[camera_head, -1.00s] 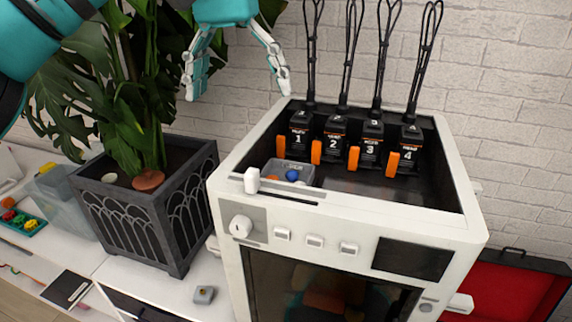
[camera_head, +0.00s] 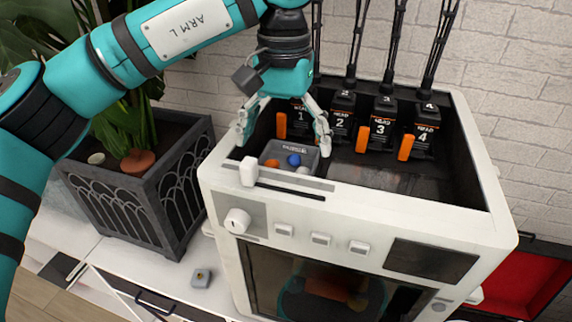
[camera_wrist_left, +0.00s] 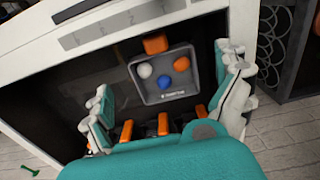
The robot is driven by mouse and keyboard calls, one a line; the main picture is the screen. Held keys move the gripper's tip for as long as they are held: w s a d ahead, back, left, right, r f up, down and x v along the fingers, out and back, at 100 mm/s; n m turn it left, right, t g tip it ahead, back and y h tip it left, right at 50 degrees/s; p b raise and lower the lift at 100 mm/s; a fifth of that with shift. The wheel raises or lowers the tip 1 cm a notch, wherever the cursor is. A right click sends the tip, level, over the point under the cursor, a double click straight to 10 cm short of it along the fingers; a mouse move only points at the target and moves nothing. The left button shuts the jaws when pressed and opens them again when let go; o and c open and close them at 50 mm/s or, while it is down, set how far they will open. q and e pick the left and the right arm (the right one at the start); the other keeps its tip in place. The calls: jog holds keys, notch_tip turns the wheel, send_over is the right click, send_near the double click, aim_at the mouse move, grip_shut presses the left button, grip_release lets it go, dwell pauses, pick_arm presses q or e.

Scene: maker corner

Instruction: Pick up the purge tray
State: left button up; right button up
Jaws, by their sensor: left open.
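The purge tray (camera_head: 300,172) is a small grey open box inside the top of the white machine, at its left. In the left wrist view the purge tray (camera_wrist_left: 146,97) holds white, orange and blue blobs, and an orange block (camera_wrist_left: 155,44) shows at its edge. My left gripper (camera_head: 284,145) points down over the tray, open and empty. In the left wrist view its fingers (camera_wrist_left: 168,85) stand on either side of the tray, apart from each other; I cannot tell whether they touch it. My right gripper is not in view.
Several black print heads (camera_head: 380,128) with orange levers and upright cables stand behind and to the right of the tray. The machine's white front rim (camera_head: 350,200) borders the well. A planter (camera_head: 150,200) stands left. The well floor (camera_head: 385,180) right of the tray is clear.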

aim_at(283, 165)
pick_arm(q)
jog(key=shift+s+f, duration=0.15)
jog(key=shift+s+a+f+p, duration=0.1)
jog(key=shift+f+p, duration=0.25)
jog(key=shift+p, duration=0.1)
notch_tip(283, 165, down, 4)
jog(key=shift+r+p, duration=0.15)
jog(key=shift+p, duration=0.65)
jog(key=shift+f, duration=0.35)
jog(key=shift+c, duration=0.5)
jog(key=c, duration=0.8)
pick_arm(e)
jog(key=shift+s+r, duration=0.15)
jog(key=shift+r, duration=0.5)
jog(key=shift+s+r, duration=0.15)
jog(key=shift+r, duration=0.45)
